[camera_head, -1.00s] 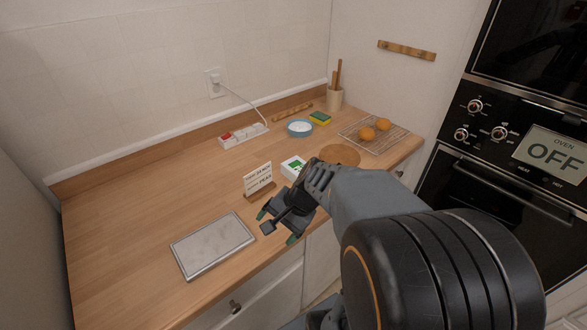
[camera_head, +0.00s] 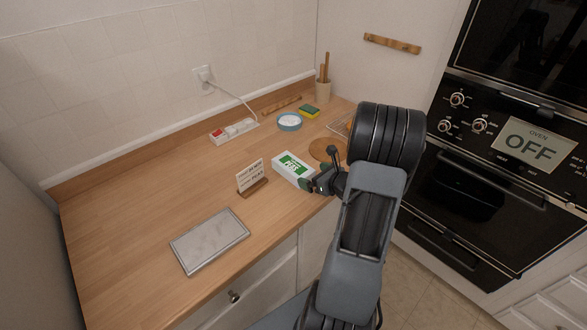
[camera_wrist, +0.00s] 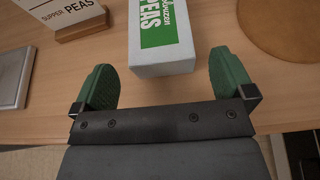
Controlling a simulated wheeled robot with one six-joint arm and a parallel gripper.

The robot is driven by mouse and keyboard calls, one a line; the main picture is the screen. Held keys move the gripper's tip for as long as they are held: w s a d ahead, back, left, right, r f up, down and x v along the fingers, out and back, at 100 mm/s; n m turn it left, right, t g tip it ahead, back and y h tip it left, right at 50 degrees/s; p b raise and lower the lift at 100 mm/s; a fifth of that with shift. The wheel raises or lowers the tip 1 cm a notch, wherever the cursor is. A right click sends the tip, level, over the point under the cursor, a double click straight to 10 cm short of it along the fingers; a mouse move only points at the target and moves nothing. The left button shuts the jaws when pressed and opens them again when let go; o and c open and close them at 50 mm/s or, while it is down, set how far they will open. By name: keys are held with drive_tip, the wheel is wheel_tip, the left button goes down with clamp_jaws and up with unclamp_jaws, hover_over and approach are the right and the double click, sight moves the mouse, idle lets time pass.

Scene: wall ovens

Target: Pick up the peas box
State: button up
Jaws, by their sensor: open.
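The peas box (camera_head: 292,168) is a white carton with a green label, lying flat near the front edge of the wooden counter. It also shows in the wrist view (camera_wrist: 162,42), its near end facing me. My gripper (camera_head: 318,182) is at the box's near right end in the head view. In the wrist view my gripper (camera_wrist: 163,85) is open, with one green finger pad to each side of the box's near end. The box's end lies roughly between the pads, with a gap visible on both sides. The far end of the box is cut off there.
A small sign in a wooden stand (camera_head: 252,178) stands just left of the box. A grey slab (camera_head: 210,241) lies further left. A round wooden board (camera_head: 326,149) is to the right. A power strip (camera_head: 234,131), blue bowl (camera_head: 289,121) and sponge (camera_head: 309,112) sit behind.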

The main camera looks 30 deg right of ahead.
sight(302, 171)
drive_tip(key=shift+p+x, duration=0.9)
drive_tip(key=shift+x, duration=2.75)
drive_tip(key=shift+s+f, duration=0.1)
drive_tip(key=c, duration=1)
drive_tip(key=shift+c, duration=0.5)
